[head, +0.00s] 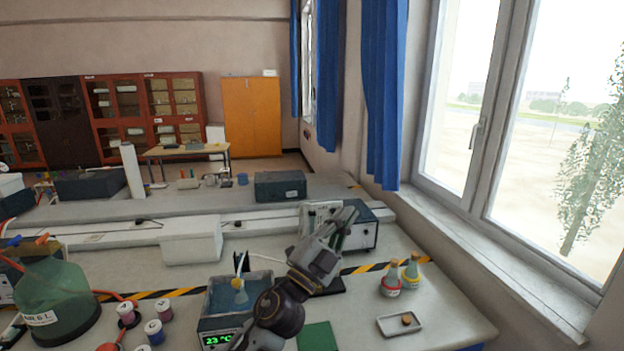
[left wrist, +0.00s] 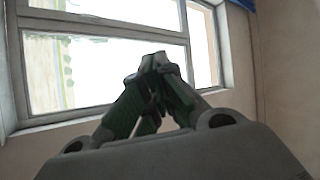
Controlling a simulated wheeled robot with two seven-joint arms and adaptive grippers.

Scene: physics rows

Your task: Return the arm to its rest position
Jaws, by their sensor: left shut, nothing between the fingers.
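My left gripper (head: 346,220) is raised above the lab bench (head: 448,312), in front of a grey instrument box (head: 362,234). Its forearm comes up from the bottom of the head view. In the left wrist view the two green-and-black fingers (left wrist: 158,62) meet at their tips, with nothing between them. That view faces the window (left wrist: 100,60) and wall. My right gripper does not show.
A water bath (head: 213,303) reading 23 °C holds a flask (head: 240,292) beside my forearm. Two stoppered flasks (head: 390,279) and a tray (head: 392,325) with a cork stand to the right. A green bottle (head: 55,295) and several spools (head: 155,330) are at left.

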